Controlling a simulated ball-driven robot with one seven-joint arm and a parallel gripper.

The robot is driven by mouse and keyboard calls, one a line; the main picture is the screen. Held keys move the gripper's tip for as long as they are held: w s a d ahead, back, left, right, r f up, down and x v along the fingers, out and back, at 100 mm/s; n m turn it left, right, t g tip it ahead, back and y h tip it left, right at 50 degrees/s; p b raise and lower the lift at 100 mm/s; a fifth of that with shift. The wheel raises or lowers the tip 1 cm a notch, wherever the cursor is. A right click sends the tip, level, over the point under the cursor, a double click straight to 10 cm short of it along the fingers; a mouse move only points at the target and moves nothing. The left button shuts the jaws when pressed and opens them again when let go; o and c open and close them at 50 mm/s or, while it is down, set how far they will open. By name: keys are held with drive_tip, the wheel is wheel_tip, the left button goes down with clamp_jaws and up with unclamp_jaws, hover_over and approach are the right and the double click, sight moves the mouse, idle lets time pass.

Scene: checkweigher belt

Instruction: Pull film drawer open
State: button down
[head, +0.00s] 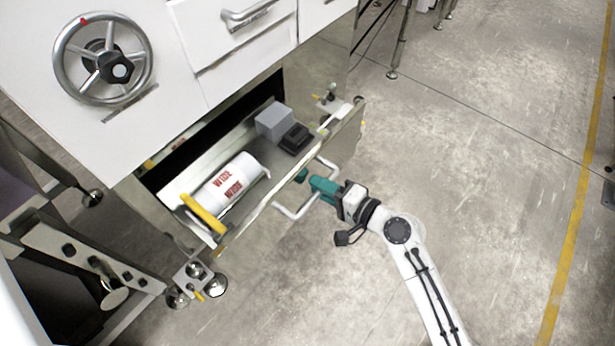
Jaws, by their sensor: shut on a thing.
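The film drawer (265,225) is the lower drawer of the white cabinet, and it stands part way out, with its inside showing. A bent metal bar handle (285,211) sticks out from its front. My gripper (312,181) has teal fingers and is shut on this handle near its middle. The fingers hide part of the bar. Inside the drawer lie a white film roll (228,186) with red lettering, a grey block (275,121), a small black object (296,138) and a yellow bar (203,213).
A spoked handwheel (104,68) sits on the cabinet front (160,110). An upper drawer handle (247,13) is above. A metal frame with feet (100,275) stands at the lower left. The concrete floor (480,180) on the right is open, with a yellow line (577,215).

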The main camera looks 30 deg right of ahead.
drive_tip(key=shift+v, duration=0.85)
drive_tip(key=shift+f, duration=0.25)
drive_tip(key=c, duration=1.2)
unclamp_jaws()
drive_tip(key=shift+o, duration=0.2)
drive_tip(key=v, duration=1)
drive_tip(key=shift+s+p, duration=0.3)
drive_tip(key=shift+s, duration=0.05)
drive_tip(key=shift+d, duration=0.1)
